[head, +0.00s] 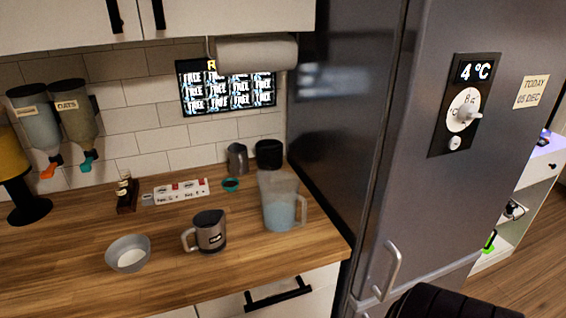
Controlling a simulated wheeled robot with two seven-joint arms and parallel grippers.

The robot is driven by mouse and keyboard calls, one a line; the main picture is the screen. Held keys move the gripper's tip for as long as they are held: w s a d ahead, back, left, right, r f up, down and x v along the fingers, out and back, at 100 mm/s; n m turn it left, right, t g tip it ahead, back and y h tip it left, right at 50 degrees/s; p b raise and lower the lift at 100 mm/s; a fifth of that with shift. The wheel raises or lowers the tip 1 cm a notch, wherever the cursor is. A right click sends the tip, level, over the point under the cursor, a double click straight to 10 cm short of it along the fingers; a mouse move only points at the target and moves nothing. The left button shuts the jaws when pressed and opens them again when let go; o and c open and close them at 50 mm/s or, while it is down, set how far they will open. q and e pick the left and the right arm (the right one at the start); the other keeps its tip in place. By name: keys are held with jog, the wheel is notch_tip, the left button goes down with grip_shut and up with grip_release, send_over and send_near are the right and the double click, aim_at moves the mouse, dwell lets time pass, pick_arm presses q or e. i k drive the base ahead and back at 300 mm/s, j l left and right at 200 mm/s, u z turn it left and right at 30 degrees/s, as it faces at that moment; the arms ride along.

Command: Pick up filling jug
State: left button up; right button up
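A clear jug (281,205) with bluish liquid in its lower part stands upright near the counter's right end, its handle toward the right; it looks like the filling jug, though no label on it shows. A smaller dark steel jug (211,232) with a small label stands to its left, its handle to the left. A plain metal pitcher (237,158) stands farther back near the wall. Neither of my grippers shows in the head view, and nothing touches the jugs.
A bowl with white contents (128,254) sits front left on the wooden counter (70,280). A power strip (180,192), small teal item (231,184) and black container (269,153) lie behind. The dark fridge (345,130) closes off the right side. Dispensers (37,118) hang at left.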

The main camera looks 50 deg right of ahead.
aim_at(279, 196)
jog(key=z, duration=1.45)
jog(key=l, duration=0.1)
